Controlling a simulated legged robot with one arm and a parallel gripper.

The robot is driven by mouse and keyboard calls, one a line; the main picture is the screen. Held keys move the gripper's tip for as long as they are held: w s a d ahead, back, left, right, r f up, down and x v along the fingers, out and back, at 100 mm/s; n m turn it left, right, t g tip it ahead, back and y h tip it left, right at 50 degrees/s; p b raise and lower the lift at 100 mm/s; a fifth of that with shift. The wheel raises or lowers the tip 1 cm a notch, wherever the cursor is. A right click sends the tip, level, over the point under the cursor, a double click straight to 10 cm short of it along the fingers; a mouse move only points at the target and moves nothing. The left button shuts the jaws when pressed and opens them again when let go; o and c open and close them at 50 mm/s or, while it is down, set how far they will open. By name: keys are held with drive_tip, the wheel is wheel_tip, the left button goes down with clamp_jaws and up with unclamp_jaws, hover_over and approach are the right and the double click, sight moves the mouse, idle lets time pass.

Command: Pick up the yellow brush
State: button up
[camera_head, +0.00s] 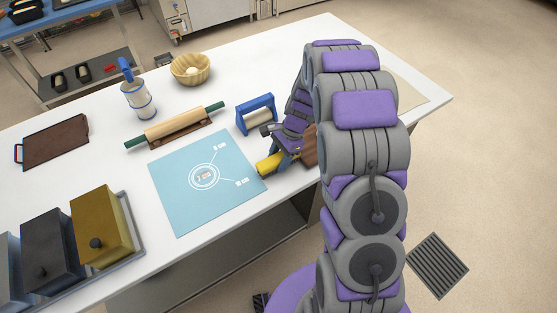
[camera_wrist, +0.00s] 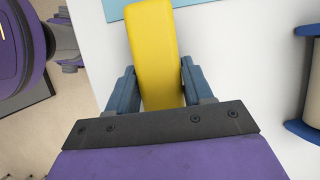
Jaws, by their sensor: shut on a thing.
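The yellow brush (camera_wrist: 152,42) shows in the wrist view as a long yellow block between the two dark fingers of my gripper (camera_wrist: 161,88). The fingers are shut on it, one on each side. In the head view, the yellow brush (camera_head: 268,164) shows at the near right corner of the blue mat, close to the table's front edge. My gripper (camera_head: 278,152) is over it there, and part of the brush is hidden behind my arm. I cannot tell whether the brush touches the table.
A light blue mat (camera_head: 190,205) lies left of the brush. A blue-framed roller (camera_head: 257,117) stands just behind my gripper. A rolling pin (camera_head: 175,126), a wooden bowl (camera_head: 190,68) and lidded pans (camera_head: 103,222) are farther off on the white table (camera_head: 250,70).

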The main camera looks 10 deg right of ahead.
sight(276, 158)
drive_tip(key=shift+r, duration=0.1)
wheel_tip(276, 158, up, 3)
drive_tip(key=shift+w+r+p, duration=0.1)
drive_tip(key=shift+p, duration=0.55)
drive_tip(key=shift+s+r, duration=0.2)
drive_tip(key=shift+s, duration=0.1)
drive_tip(key=s+r+p, duration=0.1)
drive_tip(key=s+p, duration=0.1)
drive_tip(key=s, duration=1.3)
drive_tip(key=shift+s+d, duration=0.3)
drive_tip(key=shift+d, duration=0.1)
drive_tip(key=shift+r, duration=0.1)
